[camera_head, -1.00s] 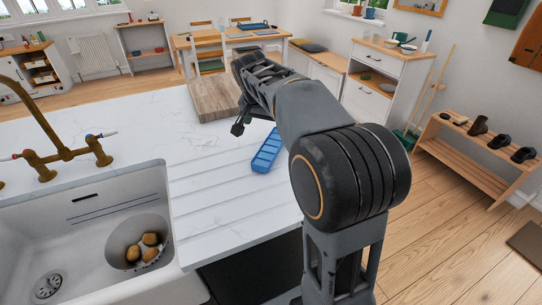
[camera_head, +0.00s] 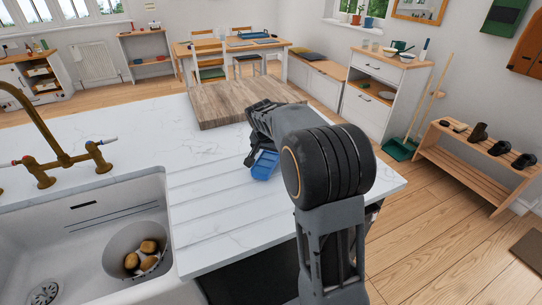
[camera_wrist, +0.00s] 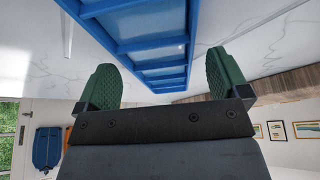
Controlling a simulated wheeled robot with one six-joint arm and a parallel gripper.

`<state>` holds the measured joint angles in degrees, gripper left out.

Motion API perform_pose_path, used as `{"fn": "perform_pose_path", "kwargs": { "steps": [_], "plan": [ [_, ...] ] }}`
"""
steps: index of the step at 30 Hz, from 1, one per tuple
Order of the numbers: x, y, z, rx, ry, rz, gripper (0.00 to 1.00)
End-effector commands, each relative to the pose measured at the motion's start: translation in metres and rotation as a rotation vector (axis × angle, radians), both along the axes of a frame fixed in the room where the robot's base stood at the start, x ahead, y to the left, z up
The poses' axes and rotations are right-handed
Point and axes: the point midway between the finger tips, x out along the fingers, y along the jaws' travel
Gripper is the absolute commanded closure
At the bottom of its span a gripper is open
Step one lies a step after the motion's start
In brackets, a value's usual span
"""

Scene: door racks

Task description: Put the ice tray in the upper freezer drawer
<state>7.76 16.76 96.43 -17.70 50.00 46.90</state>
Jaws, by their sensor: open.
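The blue ice tray (camera_head: 265,166) lies on the white grooved worktop, to the right of the sink, partly hidden by my arm. In the wrist view the tray's divided compartments (camera_wrist: 148,45) show at the top, with its end reaching between my fingers. My gripper (camera_wrist: 165,82) is open, with one green finger pad on each side of the tray's end and visible gaps to both. In the head view my gripper (camera_head: 253,156) is low over the tray, mostly hidden by my arm. I cannot make out the upper freezer drawer.
A wooden board (camera_head: 215,112) lies behind the tray. The white sink (camera_head: 90,205) is at the left, with a round bowl (camera_head: 120,245) of potatoes and a brass tap (camera_head: 60,155). The worktop's right edge is close to my arm. Open wooden floor lies beyond it.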

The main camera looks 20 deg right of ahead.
Motion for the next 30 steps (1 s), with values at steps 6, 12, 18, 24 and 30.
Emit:
{"fn": "perform_pose_path", "kwargs": {
  "steps": [6, 12, 18, 24, 30],
  "plan": [
    [0.0028, -0.0027, -0.0096, 0.0, 0.0, 0.0, 0.06],
    [0.0028, -0.0025, -0.0093, 0.001, -0.001, 0.0, 0.08],
    [0.0028, -0.0025, -0.0091, 0.0, 0.0, 0.001, 0.27],
    [0.0028, -0.0025, -0.009, 0.0, 0.0, 0.001, 0.47],
    [0.0028, -0.0024, -0.0089, 0.0, 0.0, 0.001, 0.66]
  ]
}}
